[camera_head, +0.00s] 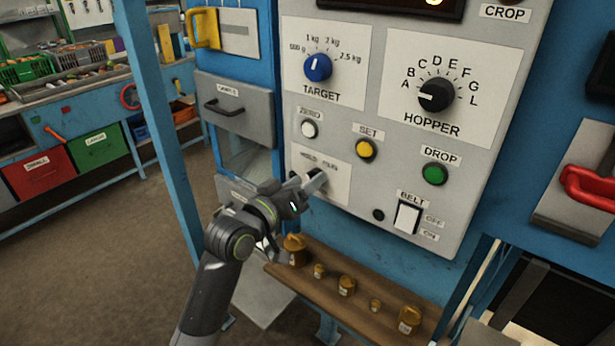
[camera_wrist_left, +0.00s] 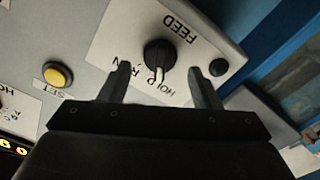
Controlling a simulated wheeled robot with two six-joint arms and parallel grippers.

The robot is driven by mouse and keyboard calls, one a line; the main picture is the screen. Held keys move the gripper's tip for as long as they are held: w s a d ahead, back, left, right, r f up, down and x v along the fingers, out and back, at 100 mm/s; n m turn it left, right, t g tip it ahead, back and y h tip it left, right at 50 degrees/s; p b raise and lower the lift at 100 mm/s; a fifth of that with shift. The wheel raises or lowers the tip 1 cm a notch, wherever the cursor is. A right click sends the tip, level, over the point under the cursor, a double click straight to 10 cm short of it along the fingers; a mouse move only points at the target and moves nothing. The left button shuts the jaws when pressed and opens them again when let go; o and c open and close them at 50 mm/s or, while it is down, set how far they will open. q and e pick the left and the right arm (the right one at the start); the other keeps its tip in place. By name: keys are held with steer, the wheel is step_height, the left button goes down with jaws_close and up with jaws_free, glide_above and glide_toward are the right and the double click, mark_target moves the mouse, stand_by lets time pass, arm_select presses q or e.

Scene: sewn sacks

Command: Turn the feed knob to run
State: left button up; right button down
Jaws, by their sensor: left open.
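The feed knob (camera_wrist_left: 160,53) is black and round with a white pointer line, on a white plate (camera_wrist_left: 110,40) marked FEED, HOLD and RUN. In the left wrist view its pointer is toward the HOLD and RUN lettering, nearer HOLD; the exact setting is hard to tell. My left gripper (camera_wrist_left: 160,76) is open, one finger on each side of the knob's near edge, holding nothing; contact cannot be told. In the head view the gripper (camera_head: 311,184) is in front of the plate (camera_head: 338,181) and mostly hides the knob. My right gripper is not in view.
The grey panel carries the target knob (camera_head: 317,67), hopper knob (camera_head: 435,96), zero button (camera_head: 309,129), yellow set button (camera_head: 365,149), green drop button (camera_head: 434,173) and belt switch (camera_head: 407,217). Several brass weights stand on a wooden shelf (camera_head: 325,294) below. A blue post (camera_head: 152,110) stands left.

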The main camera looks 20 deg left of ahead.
arm_select(q)
steer(key=shift+w+d, duration=0.25)
steer(key=shift+w, duration=0.4)
steer(key=c, duration=1)
steer(key=shift+m, duration=0.3)
steer(key=m+b, duration=0.1)
steer(key=m, duration=0.2)
steer(key=m+b, duration=0.2)
steer(key=m, duration=0.2)
steer(key=m+b, duration=0.2)
steer(key=m, duration=0.2)
steer(key=shift+s+d+f, duration=0.1)
steer(key=shift+s+d, duration=0.05)
steer(key=shift+d, duration=0.2)
steer(key=shift+m+b, duration=0.3)
